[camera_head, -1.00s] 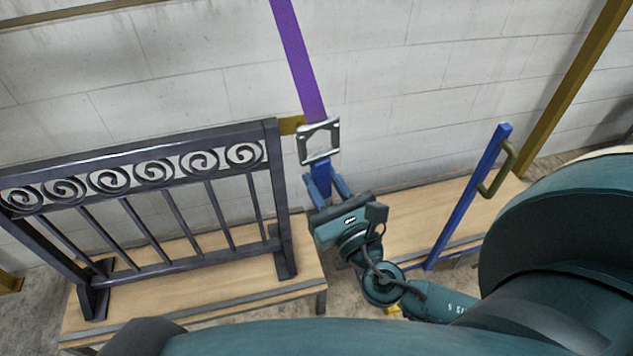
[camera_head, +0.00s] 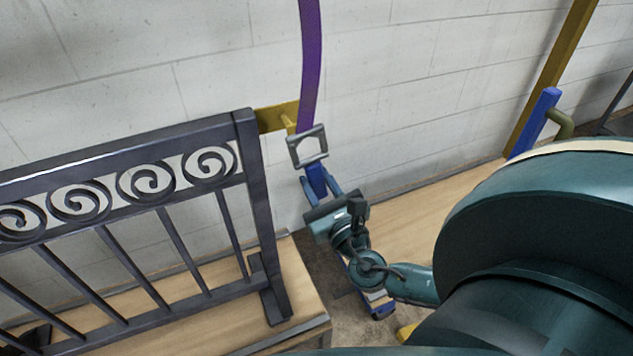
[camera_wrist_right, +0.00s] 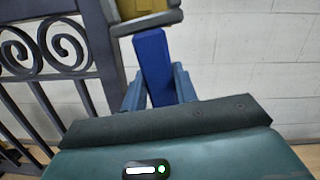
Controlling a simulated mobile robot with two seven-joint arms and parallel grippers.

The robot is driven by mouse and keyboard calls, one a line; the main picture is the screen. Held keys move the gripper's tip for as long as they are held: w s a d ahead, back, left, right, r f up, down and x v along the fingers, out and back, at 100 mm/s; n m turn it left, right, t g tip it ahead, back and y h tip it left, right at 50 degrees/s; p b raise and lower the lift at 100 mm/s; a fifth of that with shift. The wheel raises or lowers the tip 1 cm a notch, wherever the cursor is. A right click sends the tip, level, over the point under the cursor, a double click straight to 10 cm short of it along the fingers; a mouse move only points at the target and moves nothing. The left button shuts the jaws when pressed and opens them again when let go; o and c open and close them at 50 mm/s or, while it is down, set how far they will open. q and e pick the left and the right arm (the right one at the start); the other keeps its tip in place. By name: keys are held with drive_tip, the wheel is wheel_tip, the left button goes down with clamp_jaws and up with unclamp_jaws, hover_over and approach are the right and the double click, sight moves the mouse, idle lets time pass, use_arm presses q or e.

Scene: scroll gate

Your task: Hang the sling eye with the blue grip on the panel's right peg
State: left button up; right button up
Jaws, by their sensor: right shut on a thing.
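The sling is a purple strap (camera_head: 311,60) coming down from above to a grey square metal eye (camera_head: 307,147) with a blue grip (camera_head: 316,181) below it. My right gripper (camera_head: 320,187) is shut on the blue grip, holding it below the eye. The panel is a dark scroll gate (camera_head: 250,170) with a yellow peg (camera_head: 277,117) at its upper right end. The eye is close to the peg's outer end; I cannot tell whether they touch. In the right wrist view the eye (camera_wrist_right: 145,24) overlaps the yellow peg (camera_wrist_right: 138,7). My left gripper is out of view.
The panel stands on a wooden bench (camera_head: 292,285). Another wooden bench (camera_head: 420,215) lies to the right across a gap. A blue post (camera_head: 541,108) with a handle and a yellow slanted beam (camera_head: 553,70) stand at the right. A pale block wall is behind.

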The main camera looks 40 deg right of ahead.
drive_tip(key=shift+w, duration=0.15)
drive_tip(key=shift+w+d+f, duration=0.1)
drive_tip(key=shift+w+d, duration=0.05)
drive_tip(key=shift+w, duration=0.45)
drive_tip(key=shift+w+d+f, duration=0.1)
drive_tip(key=shift+w+d, duration=0.05)
drive_tip(key=shift+w, duration=0.4)
use_arm(q)
drive_tip(key=b, duration=0.3)
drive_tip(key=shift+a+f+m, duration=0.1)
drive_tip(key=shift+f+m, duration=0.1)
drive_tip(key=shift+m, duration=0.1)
use_arm(e)
drive_tip(key=w+d+f, duration=0.1)
drive_tip(key=w, duration=0.6)
drive_tip(key=shift+w+d+f, duration=0.2)
drive_tip(key=shift+w+d, duration=0.1)
drive_tip(key=shift+d, duration=0.1)
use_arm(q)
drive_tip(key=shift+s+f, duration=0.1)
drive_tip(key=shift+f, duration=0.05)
